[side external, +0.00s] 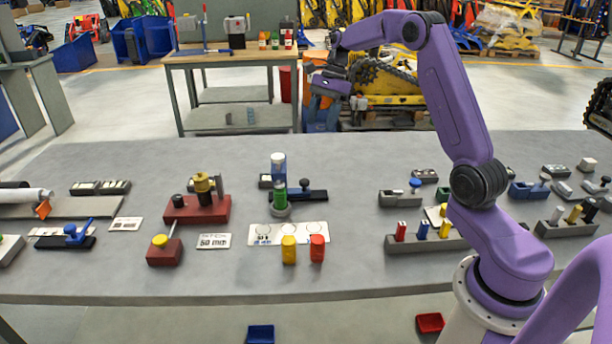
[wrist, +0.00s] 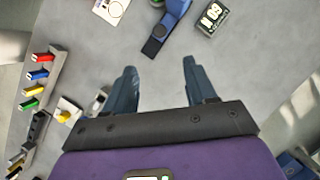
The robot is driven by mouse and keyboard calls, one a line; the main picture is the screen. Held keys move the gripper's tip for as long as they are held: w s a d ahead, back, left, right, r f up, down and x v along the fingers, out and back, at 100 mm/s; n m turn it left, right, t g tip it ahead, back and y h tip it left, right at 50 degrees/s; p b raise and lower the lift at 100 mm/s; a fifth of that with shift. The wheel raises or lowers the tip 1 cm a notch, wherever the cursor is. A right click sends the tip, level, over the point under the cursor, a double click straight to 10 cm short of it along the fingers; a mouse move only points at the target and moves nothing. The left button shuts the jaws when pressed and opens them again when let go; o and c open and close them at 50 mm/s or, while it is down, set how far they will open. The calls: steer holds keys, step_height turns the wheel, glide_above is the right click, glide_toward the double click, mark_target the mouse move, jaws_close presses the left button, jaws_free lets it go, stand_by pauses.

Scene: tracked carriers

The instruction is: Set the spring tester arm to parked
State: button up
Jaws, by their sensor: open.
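No label reads as spring tester, so I cannot tell for sure which fixture it is. In the side external view a red base with an upright yellow and black device (side external: 203,187) stands left of centre. In front of it a smaller red block (side external: 164,254) carries a tilted rod and a yellow knob (side external: 159,240). My gripper (side external: 322,108) is raised, right of these fixtures and clear of them. In the wrist view my gripper (wrist: 160,67) has its two blue-grey fingers apart, with bare grey table between them. It holds nothing.
A "50 mm" card (side external: 214,241) lies beside the red fixtures. A rack (side external: 405,244) of coloured pieces stands right. The wrist view shows a blue fixture (wrist: 155,47).

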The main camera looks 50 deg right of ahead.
mark_target(305, 180)
steer(key=x, duration=1.6)
steer(key=shift+f, duration=0.35)
